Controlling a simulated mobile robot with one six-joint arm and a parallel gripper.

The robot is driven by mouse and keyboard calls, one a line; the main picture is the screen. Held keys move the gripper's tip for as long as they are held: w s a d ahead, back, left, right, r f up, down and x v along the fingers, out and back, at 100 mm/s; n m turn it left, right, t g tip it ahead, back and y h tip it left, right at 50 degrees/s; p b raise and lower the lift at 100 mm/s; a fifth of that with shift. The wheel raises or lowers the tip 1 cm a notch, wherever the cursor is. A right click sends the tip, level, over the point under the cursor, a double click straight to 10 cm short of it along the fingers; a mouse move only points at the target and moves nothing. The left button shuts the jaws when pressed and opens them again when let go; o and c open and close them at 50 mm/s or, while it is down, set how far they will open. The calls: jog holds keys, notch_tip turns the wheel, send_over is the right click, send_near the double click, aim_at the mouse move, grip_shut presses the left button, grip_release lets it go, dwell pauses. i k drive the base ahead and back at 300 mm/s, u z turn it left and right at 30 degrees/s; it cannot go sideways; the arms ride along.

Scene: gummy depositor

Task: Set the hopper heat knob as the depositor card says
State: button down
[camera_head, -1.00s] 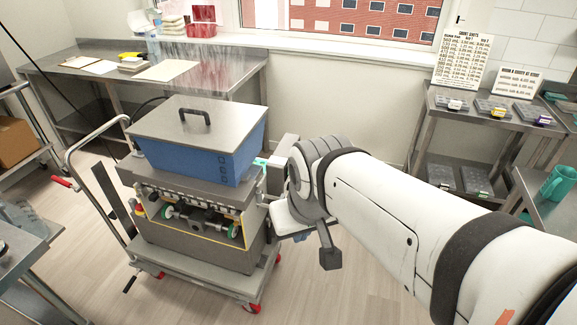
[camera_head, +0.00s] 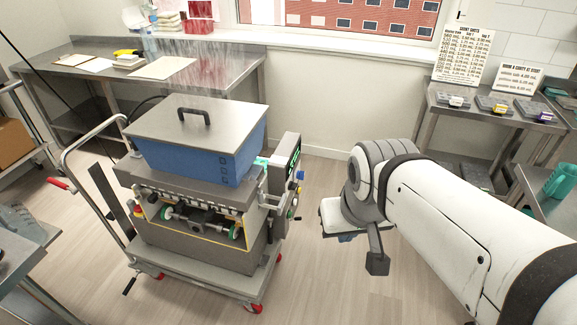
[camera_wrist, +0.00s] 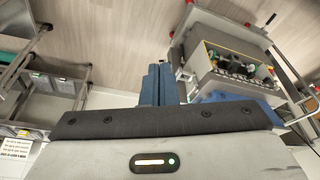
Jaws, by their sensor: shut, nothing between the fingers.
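The depositor (camera_head: 200,190) stands on a wheeled cart, with a blue hopper (camera_head: 190,150) under a grey lid. Its control panel (camera_head: 285,165) is on the right side, with a blue knob (camera_head: 299,175) and other small controls seen edge-on. I cannot read their settings or tell which is the heat knob. My gripper shows in the wrist view as blue fingers (camera_wrist: 157,84), closed together and empty. In the head view my wrist is right of the depositor, apart from the panel. A depositor card cannot be made out.
The cart (camera_head: 210,280) has a push handle on its left. A steel bench (camera_head: 215,72) with papers stands behind. A table at right holds small cases (camera_head: 493,104) and printed signs (camera_head: 463,53).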

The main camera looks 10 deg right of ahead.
aim_at(292, 186)
jog(key=z, duration=2.8)
jog(key=k, duration=0.8)
jog(key=u, duration=1.55)
jog(key=i, duration=1)
